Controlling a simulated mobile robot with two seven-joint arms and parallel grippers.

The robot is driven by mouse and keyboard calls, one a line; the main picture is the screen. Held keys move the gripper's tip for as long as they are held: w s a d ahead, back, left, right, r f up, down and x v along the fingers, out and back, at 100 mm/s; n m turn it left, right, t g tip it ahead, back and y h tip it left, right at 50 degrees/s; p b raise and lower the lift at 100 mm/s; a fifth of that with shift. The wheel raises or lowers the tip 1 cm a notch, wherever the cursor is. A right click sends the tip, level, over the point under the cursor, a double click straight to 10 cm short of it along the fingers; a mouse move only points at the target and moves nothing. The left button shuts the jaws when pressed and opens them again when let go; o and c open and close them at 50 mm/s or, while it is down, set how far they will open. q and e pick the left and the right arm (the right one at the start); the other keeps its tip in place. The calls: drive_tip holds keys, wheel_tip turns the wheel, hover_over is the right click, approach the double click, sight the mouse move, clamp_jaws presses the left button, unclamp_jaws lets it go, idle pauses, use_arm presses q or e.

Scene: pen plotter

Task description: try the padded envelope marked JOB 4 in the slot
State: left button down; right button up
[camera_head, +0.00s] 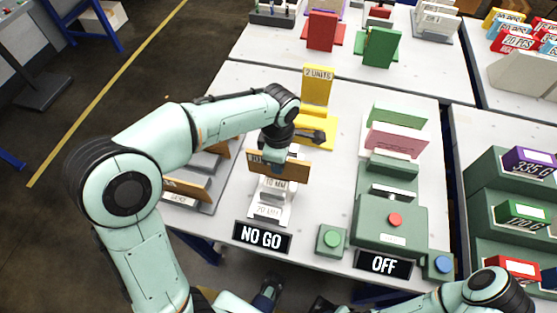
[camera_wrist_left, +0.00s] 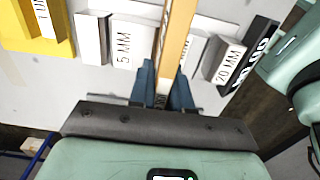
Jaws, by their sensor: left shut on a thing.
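My left gripper (camera_head: 274,158) is shut on a brown padded envelope (camera_head: 296,169). Its label is mostly hidden by the fingers, so I cannot read the job number. The envelope is held upright over the white slot gauge (camera_head: 268,212), whose blocks read 10 MM and 20 MM. In the left wrist view, the envelope (camera_wrist_left: 178,35) shows edge-on between the blue fingers (camera_wrist_left: 162,88), over the gauge (camera_wrist_left: 128,52) between the 5 MM and 20 MM blocks. I cannot tell whether its lower edge is inside a slot. My right arm shows at the lower right; its gripper is unclear.
A NO GO sign (camera_head: 262,237) stands before the gauge. More brown envelopes (camera_head: 187,188) stand in a grey rack at left. A yellow 2 UNITS stand (camera_head: 317,90) is behind. At right are a green machine (camera_head: 380,222), an OFF sign (camera_head: 383,264) and a green button (camera_head: 332,239).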

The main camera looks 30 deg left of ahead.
use_arm(q)
drive_tip(key=shift+r+p, duration=1.85)
drive_tip(key=shift+r, duration=0.45)
